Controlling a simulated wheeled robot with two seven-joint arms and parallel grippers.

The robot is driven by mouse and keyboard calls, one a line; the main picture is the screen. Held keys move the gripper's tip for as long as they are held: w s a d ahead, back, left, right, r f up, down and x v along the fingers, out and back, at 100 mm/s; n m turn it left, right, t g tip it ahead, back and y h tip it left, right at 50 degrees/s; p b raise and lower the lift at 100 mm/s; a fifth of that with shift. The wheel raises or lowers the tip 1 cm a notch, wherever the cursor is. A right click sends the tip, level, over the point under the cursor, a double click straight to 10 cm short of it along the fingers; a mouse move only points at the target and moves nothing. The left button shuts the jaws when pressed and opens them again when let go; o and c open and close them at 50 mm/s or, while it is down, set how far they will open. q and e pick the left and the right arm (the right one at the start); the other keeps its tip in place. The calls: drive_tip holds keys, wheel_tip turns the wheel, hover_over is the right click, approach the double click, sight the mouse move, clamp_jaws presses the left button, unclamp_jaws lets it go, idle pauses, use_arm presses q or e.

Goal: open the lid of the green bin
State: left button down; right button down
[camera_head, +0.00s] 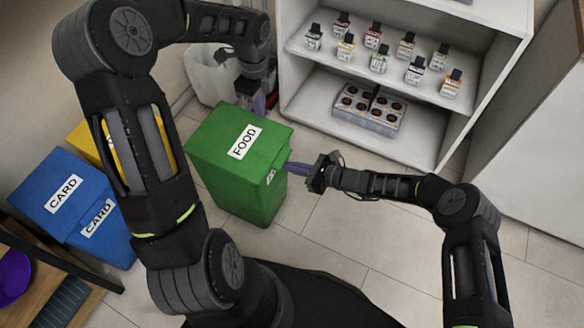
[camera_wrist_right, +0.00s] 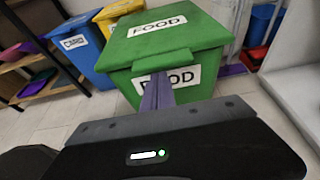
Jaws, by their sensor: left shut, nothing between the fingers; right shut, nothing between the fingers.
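The green bin (camera_head: 225,160), labelled FOOD on its lid (camera_head: 215,138) and front, stands on the floor in the middle of the head view. Its lid looks closed. The bin (camera_wrist_right: 200,85) also fills the upper middle of the right wrist view. My right gripper (camera_head: 288,168) is shut, with its purple fingers at the upper front of the bin by the lid's edge; I cannot tell whether they touch. In the right wrist view the fingers (camera_wrist_right: 158,92) cover part of the front label. My left gripper (camera_head: 259,104) is shut and points down at the far side of the bin.
Blue CARD bin (camera_head: 60,185) and a yellow bin (camera_head: 85,140) stand left of the green bin. A white container (camera_head: 205,75) is behind it. White shelves (camera_head: 400,60) with small bottles and a tray (camera_head: 368,108) stand at the back right. Floor (camera_head: 335,235) in front is clear.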

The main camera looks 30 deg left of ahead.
wheel_tip(320, 180, up, 2)
drive_tip(key=shift+h, duration=0.4)
use_arm(q)
unclamp_jaws()
idle(1.1)
wheel_tip(320, 180, up, 12)
idle(0.6)
